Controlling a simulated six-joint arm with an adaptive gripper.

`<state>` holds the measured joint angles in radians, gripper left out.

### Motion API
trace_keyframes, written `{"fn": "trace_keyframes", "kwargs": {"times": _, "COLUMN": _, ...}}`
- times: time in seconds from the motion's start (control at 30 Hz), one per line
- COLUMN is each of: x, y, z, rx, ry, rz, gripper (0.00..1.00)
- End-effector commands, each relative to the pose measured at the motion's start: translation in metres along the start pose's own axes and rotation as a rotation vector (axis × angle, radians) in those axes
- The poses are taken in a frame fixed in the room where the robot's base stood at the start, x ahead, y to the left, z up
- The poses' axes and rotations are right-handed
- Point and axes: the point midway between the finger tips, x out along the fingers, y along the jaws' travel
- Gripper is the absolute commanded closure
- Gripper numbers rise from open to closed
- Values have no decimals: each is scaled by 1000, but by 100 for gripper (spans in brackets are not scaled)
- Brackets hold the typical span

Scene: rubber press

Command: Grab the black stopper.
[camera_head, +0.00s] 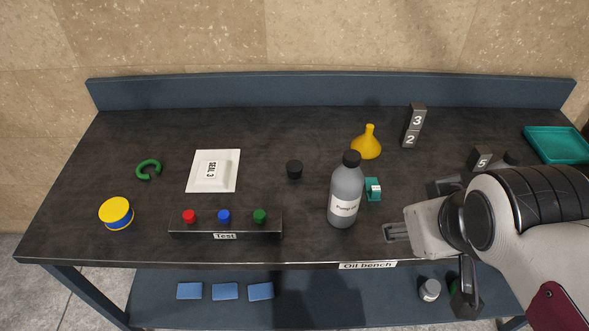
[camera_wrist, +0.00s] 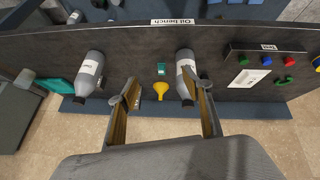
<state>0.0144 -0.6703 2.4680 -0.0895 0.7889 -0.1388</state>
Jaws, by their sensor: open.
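The black stopper (camera_head: 294,170) is a small dark cylinder standing on the bench, left of a grey bottle (camera_head: 345,200) with a black cap. My gripper (camera_head: 397,231) is in the head view, right of the bottle, with the bottle between it and the stopper. In the wrist view my gripper (camera_wrist: 163,115) has its two fingers wide apart, with nothing held between them. The grey bottle also shows beside the right finger in the wrist view (camera_wrist: 184,68). I cannot make out the stopper clearly in the wrist view.
A yellow funnel (camera_head: 367,145) and a small teal block (camera_head: 374,189) stand near the bottle. Numbered blocks (camera_head: 412,128) are behind. A teal tray (camera_head: 557,145) is right.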

Motion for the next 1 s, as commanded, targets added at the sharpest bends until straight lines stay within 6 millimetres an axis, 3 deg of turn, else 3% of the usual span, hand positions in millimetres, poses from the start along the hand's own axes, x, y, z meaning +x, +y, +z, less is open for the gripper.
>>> {"fn": "trace_keyframes", "kwargs": {"times": 0.2, "x": 19, "y": 34, "z": -50, "rx": -280, "ry": 60, "rz": 104, "gripper": 50}}
{"fn": "trace_keyframes", "kwargs": {"times": 0.5, "x": 47, "y": 68, "z": -122, "rx": -723, "ry": 131, "rz": 242, "gripper": 50}}
{"fn": "trace_keyframes", "kwargs": {"times": 0.8, "x": 82, "y": 82, "z": -189, "rx": -1184, "ry": 191, "rz": 356, "gripper": 50}}
{"fn": "trace_keyframes", "kwargs": {"times": 1.0, "x": 109, "y": 80, "z": -226, "rx": -1496, "ry": 236, "rz": 418, "gripper": 50}}
